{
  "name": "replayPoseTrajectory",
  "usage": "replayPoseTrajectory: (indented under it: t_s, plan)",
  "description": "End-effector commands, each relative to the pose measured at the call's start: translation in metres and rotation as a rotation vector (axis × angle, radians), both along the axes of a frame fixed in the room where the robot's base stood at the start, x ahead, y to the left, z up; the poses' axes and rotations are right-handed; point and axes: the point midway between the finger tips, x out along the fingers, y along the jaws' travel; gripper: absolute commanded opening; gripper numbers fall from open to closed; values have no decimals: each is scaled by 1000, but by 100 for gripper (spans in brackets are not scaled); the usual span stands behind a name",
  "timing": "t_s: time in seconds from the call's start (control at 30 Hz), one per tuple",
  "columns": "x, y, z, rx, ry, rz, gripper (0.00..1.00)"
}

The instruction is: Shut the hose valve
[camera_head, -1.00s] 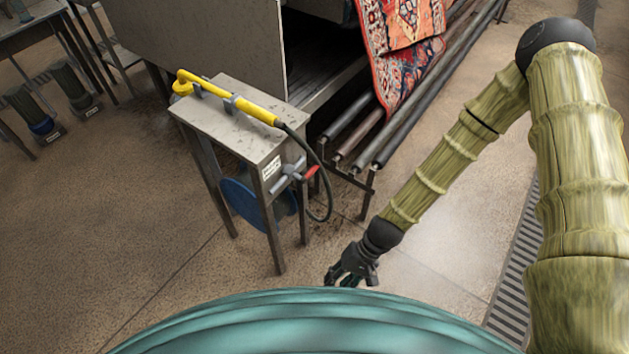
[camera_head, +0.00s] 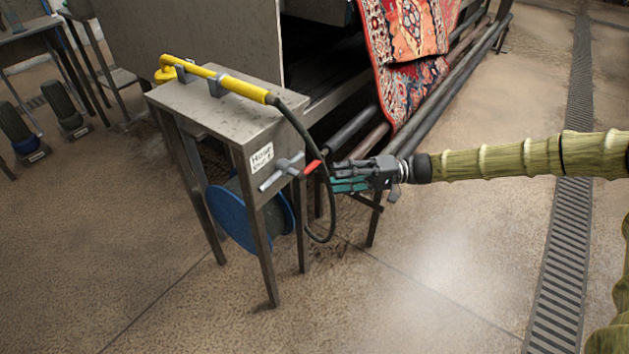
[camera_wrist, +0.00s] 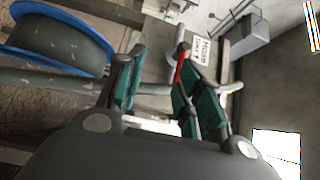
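The hose valve is a grey pipe fitting (camera_head: 283,170) with a red lever (camera_head: 312,167), on the right side of a metal stand. A white label (camera_head: 261,157) beside it reads "Hose" with a smaller, hard-to-read second line. My gripper (camera_head: 338,177) is just right of the red lever, fingers pointing left at it. In the wrist view, my gripper (camera_wrist: 160,75) has its fingers apart with nothing held. The red lever (camera_wrist: 179,72) shows beside the inner side of the right finger, which partly hides it. I cannot tell whether they touch.
A yellow wand (camera_head: 225,81) lies on the stand top (camera_head: 200,103). Its black hose (camera_head: 333,215) loops down close to my gripper. A blue reel (camera_head: 238,220) hangs below. Rollers (camera_head: 440,100) and a rug (camera_head: 405,85) are behind. The floor at right front is clear.

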Motion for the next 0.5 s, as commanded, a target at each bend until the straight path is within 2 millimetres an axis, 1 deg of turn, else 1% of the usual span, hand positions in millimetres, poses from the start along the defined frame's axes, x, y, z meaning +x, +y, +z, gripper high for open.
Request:
replayPoseTrajectory:
  t_s: [0.03, 0.1, 0.23, 0.37, 0.5]
  plan:
    - [9, -10, 0, 37, -25, -10, 36]
    - [16, -20, 10, 77, -49, -14, 36]
    - [23, -31, 21, 122, -77, -21, 36]
    - [23, -28, 26, 134, -84, -20, 36]
    - [20, -11, 28, 133, -84, -18, 36]
